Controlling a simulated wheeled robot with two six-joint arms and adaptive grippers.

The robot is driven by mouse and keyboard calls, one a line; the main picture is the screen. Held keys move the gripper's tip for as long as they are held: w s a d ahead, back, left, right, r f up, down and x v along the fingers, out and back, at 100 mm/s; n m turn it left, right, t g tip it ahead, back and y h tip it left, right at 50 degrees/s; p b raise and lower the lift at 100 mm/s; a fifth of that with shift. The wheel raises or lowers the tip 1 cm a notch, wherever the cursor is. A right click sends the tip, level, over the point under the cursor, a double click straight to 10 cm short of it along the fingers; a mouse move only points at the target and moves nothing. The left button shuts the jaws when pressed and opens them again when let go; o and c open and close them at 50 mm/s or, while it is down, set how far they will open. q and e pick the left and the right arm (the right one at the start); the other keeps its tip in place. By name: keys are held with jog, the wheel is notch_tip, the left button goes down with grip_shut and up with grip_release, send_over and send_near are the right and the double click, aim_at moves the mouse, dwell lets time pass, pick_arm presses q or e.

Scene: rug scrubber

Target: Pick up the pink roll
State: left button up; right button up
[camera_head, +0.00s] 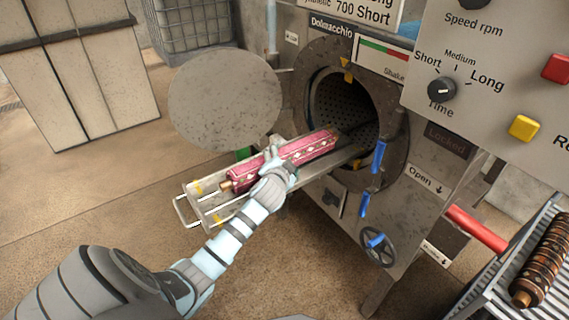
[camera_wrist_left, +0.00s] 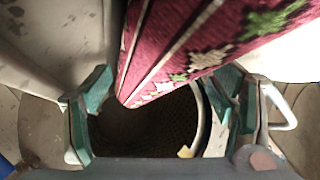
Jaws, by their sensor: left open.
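The pink roll (camera_head: 309,148) has a white diamond pattern and a wooden stub at its near end. It lies lengthwise on a metal tray (camera_head: 207,207) that reaches out of the machine's drum opening. My left gripper (camera_head: 273,161) is over the middle of the roll and hides part of it. In the left wrist view the roll (camera_wrist_left: 185,50) passes between the open left fingers (camera_wrist_left: 160,105), with a finger on each side. Whether the fingers touch it I cannot tell. My right gripper is not in view.
The machine's round drum opening (camera_head: 352,110) is at the tray's far end, with its round door (camera_head: 225,95) swung open to the left. Blue handles (camera_head: 378,157) and a red lever (camera_head: 477,229) stick out nearby. A brown roll (camera_head: 545,262) lies on a rack at right.

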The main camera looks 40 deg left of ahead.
pick_arm(q)
jog(key=shift+w+a+f, duration=0.1)
jog(key=shift+w, duration=0.1)
jog(key=shift+s, duration=0.1)
jog(key=c, duration=1.5)
